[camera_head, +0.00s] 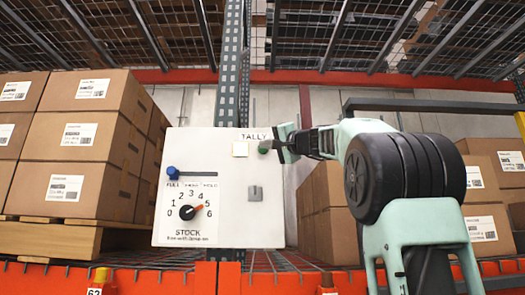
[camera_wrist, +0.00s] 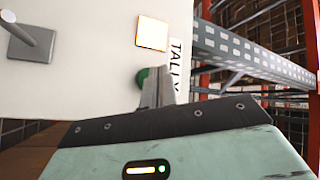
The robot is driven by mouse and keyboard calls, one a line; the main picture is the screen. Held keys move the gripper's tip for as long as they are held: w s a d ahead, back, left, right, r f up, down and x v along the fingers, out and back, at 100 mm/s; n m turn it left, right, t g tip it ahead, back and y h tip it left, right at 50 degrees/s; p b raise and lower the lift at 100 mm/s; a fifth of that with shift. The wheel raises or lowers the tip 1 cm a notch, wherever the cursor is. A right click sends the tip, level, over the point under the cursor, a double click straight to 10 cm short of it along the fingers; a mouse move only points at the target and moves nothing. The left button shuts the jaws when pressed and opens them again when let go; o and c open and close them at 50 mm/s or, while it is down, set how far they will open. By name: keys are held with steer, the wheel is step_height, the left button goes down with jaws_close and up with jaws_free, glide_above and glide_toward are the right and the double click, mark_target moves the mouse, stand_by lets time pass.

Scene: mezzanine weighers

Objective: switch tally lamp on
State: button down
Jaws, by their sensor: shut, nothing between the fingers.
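A white control panel (camera_head: 205,215) carries the label TALLY near its top right. Below the label are a square cream-white lamp (camera_head: 240,149) and a round green button (camera_head: 264,146) to its right. In the wrist view the lamp (camera_wrist: 152,33) looks bright white with an orange edge. My gripper (camera_head: 285,143) is shut and empty at the panel's right side, its tips at the green button. In the wrist view the fingers (camera_wrist: 158,80) partly cover the green button (camera_wrist: 142,76); I cannot tell whether they touch it.
Stacked cartons (camera_head: 85,140) stand left and more behind my arm. An orange beam (camera_head: 140,280) runs below.

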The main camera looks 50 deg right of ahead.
steer(key=shift+s+a+b, duration=0.9)
steer(key=shift+s+a, duration=0.7)
steer(key=shift+a, duration=0.25)
